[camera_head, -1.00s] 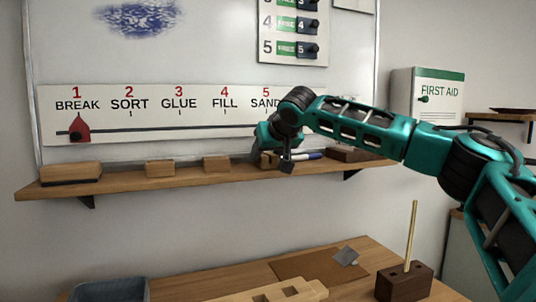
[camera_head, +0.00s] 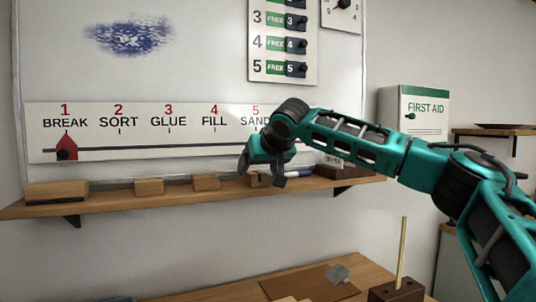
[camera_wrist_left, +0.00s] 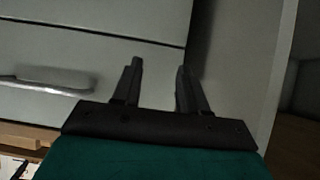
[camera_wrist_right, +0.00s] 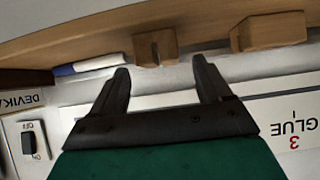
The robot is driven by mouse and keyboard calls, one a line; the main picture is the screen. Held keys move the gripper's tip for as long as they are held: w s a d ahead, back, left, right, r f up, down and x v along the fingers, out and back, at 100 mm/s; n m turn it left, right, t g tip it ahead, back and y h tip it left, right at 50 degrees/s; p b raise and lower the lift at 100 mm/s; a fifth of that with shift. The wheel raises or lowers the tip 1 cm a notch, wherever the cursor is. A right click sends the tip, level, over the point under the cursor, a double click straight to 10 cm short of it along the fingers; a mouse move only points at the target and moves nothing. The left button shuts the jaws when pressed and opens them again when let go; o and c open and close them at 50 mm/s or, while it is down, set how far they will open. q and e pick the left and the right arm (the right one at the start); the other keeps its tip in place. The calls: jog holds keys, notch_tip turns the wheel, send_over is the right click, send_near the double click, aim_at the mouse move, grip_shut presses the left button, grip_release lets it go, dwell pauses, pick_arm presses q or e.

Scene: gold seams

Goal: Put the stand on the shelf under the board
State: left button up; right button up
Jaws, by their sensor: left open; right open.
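A small slotted wooden block, which looks like the stand (camera_head: 256,181), is on the wooden shelf (camera_head: 110,203) under the board (camera_head: 190,60). It also shows in the right wrist view (camera_wrist_right: 155,48), upside down, with its slot visible. My right gripper (camera_head: 263,175) is open, in front of the shelf and partly over the stand in the head view. In the right wrist view its fingertips (camera_wrist_right: 160,72) are apart with nothing between them, and the stand is just beyond. My left gripper (camera_wrist_left: 158,72) is open and empty, facing a pale drawer front.
Other wooden blocks (camera_head: 149,187) (camera_head: 206,182) and an eraser-like block (camera_head: 56,191) line the shelf to the left. A block with a rod (camera_head: 398,290) is on the table below.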

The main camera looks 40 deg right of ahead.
jog(key=v, duration=1)
